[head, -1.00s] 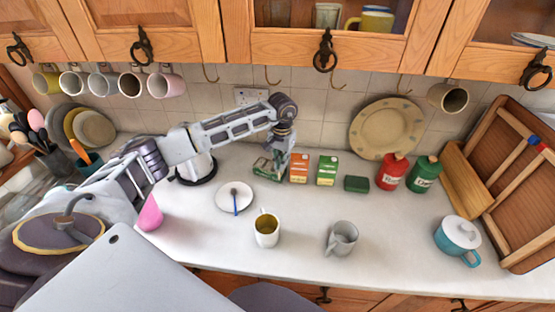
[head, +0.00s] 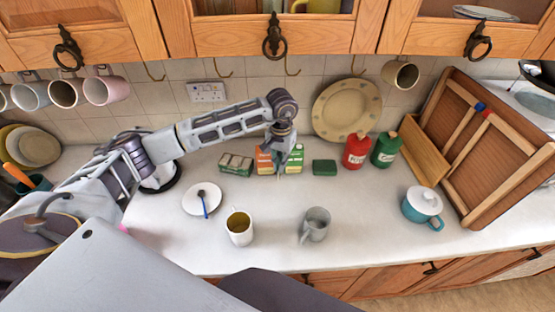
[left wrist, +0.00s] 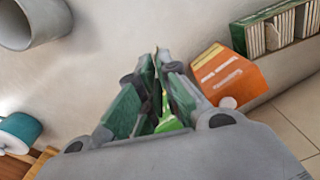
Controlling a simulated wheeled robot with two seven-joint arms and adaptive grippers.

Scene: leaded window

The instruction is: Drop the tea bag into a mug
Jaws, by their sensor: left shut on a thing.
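My left gripper (head: 281,166) is above the counter, in front of an orange box and a green box. In the left wrist view its fingers (left wrist: 158,60) are nearly together, shut on a thin thing, the tea bag, which is mostly hidden between them. An open green box of tea bags (head: 236,165) stands left of the gripper; it also shows in the left wrist view (left wrist: 280,30). A white mug with a yellow inside (head: 239,228) and a grey mug (head: 315,225) stand upright nearer the front edge. My right gripper is not in view.
The orange box (head: 264,160), a dark green box (head: 324,167), a red canister (head: 356,151) and a green canister (head: 386,150) line the back. A saucer with a blue spoon (head: 190,207) is at left, a lidded teal mug (head: 421,206) at right. The counter between is clear.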

